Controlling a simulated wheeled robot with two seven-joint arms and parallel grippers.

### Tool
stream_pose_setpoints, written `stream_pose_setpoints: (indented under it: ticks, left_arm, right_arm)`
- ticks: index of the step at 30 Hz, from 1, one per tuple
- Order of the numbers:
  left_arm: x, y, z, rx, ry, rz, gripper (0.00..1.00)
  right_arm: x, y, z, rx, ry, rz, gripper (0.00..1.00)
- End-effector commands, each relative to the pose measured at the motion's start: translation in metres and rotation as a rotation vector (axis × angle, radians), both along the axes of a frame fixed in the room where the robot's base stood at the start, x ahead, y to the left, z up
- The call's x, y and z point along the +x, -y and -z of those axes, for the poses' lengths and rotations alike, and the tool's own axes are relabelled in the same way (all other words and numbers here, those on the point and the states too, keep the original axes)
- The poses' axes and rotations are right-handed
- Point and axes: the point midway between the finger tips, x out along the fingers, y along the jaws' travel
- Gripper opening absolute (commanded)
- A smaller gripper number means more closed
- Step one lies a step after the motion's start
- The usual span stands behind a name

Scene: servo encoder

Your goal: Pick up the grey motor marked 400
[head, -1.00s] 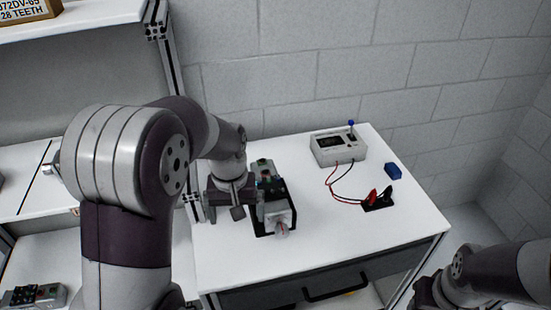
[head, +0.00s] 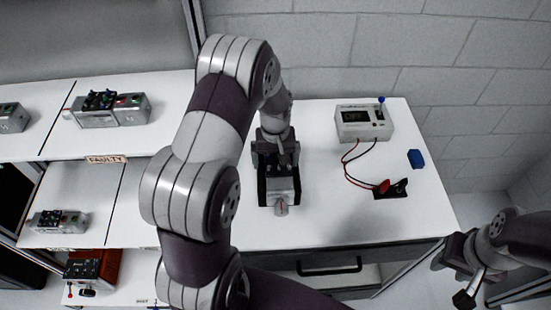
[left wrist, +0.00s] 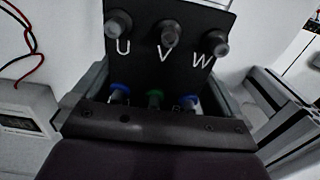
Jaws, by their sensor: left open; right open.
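A grey motor (head: 281,187) with a black mount sits on the white table, its shaft end facing the front edge. No 400 mark is legible on it. My left gripper (head: 275,158) is open, right above the motor's rear part and hiding it. In the left wrist view, a black panel (left wrist: 165,62) with three terminals marked U, V and W stands in front of my gripper. Blue and green terminals (left wrist: 153,99) lie below it, between the open fingers. Contact cannot be told. My right gripper (head: 462,275) is open and empty, off the table's right front corner.
A meter box (head: 364,123) with red and black leads to a clip holder (head: 391,189) and a blue block (head: 416,158) are right of the motor. Shelves at left hold more grey motors (head: 112,108), a FAULTY label (head: 107,159) and a red box (head: 95,267). The table's right front is clear.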

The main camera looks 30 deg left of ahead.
Motion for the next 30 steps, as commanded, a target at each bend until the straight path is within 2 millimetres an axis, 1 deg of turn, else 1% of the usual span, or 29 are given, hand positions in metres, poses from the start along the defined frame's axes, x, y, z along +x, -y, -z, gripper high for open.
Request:
stream_pose_setpoints:
  ticks: [1, 5, 6, 8, 9, 11, 12, 14, 15, 24, 26, 30]
  left_arm:
    - [-0.002, 0.001, 0.004, -0.001, -0.006, 0.001, 1.0]
    - [-0.002, 0.001, 0.003, -0.001, -0.006, 0.002, 1.0]
    - [-0.002, 0.001, 0.003, -0.001, -0.006, 0.002, 0.87]
    - [-0.002, 0.001, 0.003, -0.001, -0.006, 0.001, 0.67]
    - [-0.002, 0.001, 0.003, -0.001, -0.006, 0.002, 0.54]
    - [-0.002, 0.001, 0.003, -0.001, -0.005, 0.002, 0.35]
    - [-0.002, 0.001, 0.003, 0.0, -0.004, 0.002, 0.22]
    - [-0.001, 0.001, 0.002, 0.0, -0.004, 0.002, 0.02]
    - [-0.001, 0.001, 0.002, -0.001, -0.004, 0.002, 0.0]
    - [0.0, 0.001, -0.002, 0.0, 0.0, 0.002, 0.0]
    - [0.0, 0.001, -0.005, 0.0, 0.0, 0.002, 0.0]
    - [0.0, 0.0, -0.017, 0.0, 0.001, 0.002, 0.0]
  right_arm:
    - [-0.001, 0.0, 0.002, 0.0, -0.001, 0.0, 0.43]
    - [-0.001, 0.0, 0.002, 0.0, -0.001, 0.0, 0.43]
    - [-0.001, 0.0, 0.002, 0.0, -0.001, 0.0, 0.43]
    - [-0.001, 0.0, 0.002, 0.0, -0.001, 0.0, 0.43]
    - [0.0, 0.0, 0.002, 0.0, -0.001, 0.0, 0.43]
    - [0.0, 0.0, 0.002, 0.0, -0.001, 0.0, 0.43]
    - [0.0, 0.0, 0.002, 0.0, -0.001, 0.0, 0.43]
    - [0.0, 0.0, 0.002, 0.0, -0.001, 0.0, 0.43]
    - [0.0, 0.0, 0.002, 0.0, -0.001, 0.0, 0.43]
    - [0.0, 0.0, 0.003, 0.0, -0.001, 0.0, 0.43]
    - [-0.001, 0.0, 0.004, 0.0, -0.001, 0.0, 0.43]
    - [0.0, 0.0, 0.009, 0.0, -0.001, 0.0, 0.43]
